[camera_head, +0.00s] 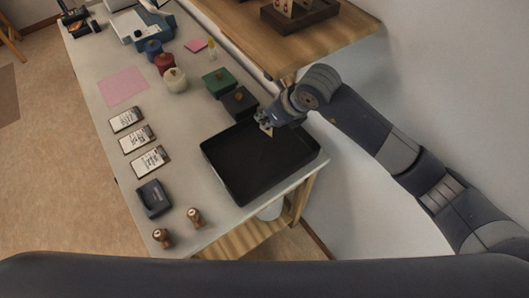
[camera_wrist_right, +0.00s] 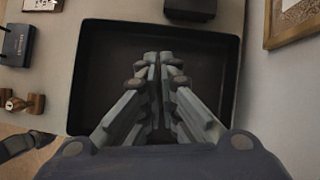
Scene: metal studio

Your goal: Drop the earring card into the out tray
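The out tray (camera_head: 215,157) is a black, shallow, rectangular tray at the near right end of the workbench. It also fills the middle of the right wrist view (camera_wrist_right: 88,75), and no card shows on its visible floor. My right gripper (camera_head: 265,124) is over the tray's far edge, fingers pointing down. A small pale card (camera_head: 267,131), apparently the earring card, shows at its fingertips. In the right wrist view the fingers (camera_wrist_right: 154,62) are close together, and the card is too thin or hidden to make out there.
Black (camera_head: 240,101) and green (camera_head: 219,82) boxes stand just beyond the tray. Printed cards (camera_head: 137,138), a dark stand (camera_head: 154,198) and wooden stamps (camera_head: 194,217) lie to its left. A wooden shelf (camera_head: 290,50) overhangs the far right side, near my right arm.

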